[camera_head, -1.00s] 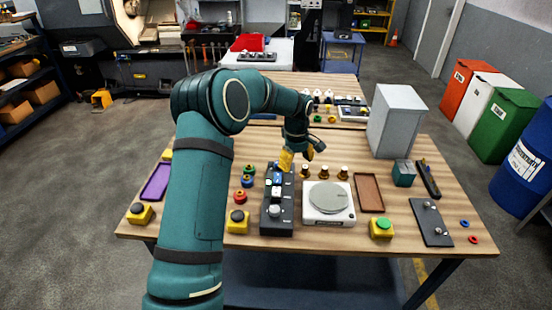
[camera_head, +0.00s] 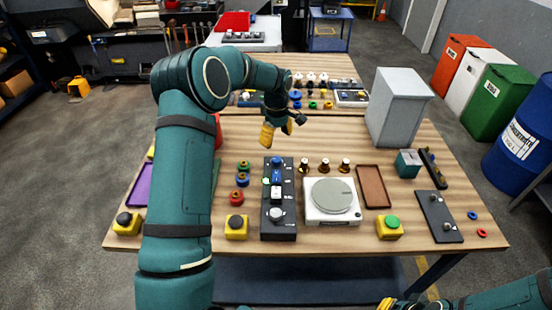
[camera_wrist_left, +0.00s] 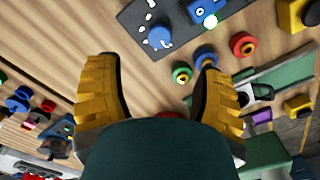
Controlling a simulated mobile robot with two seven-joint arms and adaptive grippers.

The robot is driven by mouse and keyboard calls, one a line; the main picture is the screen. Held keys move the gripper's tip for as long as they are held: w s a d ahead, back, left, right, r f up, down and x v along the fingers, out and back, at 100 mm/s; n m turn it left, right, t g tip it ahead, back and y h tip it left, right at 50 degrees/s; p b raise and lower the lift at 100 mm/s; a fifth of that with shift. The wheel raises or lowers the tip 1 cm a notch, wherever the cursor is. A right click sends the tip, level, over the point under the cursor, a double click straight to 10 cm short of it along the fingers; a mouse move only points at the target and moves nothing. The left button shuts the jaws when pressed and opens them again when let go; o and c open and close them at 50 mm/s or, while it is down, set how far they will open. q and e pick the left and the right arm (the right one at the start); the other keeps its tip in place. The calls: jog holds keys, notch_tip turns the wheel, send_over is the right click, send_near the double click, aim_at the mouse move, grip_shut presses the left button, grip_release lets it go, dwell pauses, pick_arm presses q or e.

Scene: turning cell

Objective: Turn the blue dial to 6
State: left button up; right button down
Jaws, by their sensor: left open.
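The blue dial (camera_head: 277,160) is at the far end of the black control panel (camera_head: 264,220) on the wooden table. In the left wrist view the blue dial (camera_wrist_left: 158,37) is near the top, with white marks around it; I cannot read the number it points to. My left gripper (camera_head: 277,131) is open and empty, just beyond the panel's far end and apart from the dial. My right gripper (camera_head: 388,304) shows only partly at the bottom edge.
A grey knob (camera_head: 276,214) and other controls share the panel. A white turntable device (camera_head: 312,214) and several brass-coloured knobs stand to its right. Coloured rings and a yellow button box (camera_head: 237,227) are to its left. A tall grey box (camera_head: 397,107) stands at the back right.

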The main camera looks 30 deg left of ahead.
aim_at(277, 159)
pick_arm(q)
notch_tip(277, 159, down, 10)
jog(key=shift+f, duration=0.15)
dwell(0.3)
grip_shut()
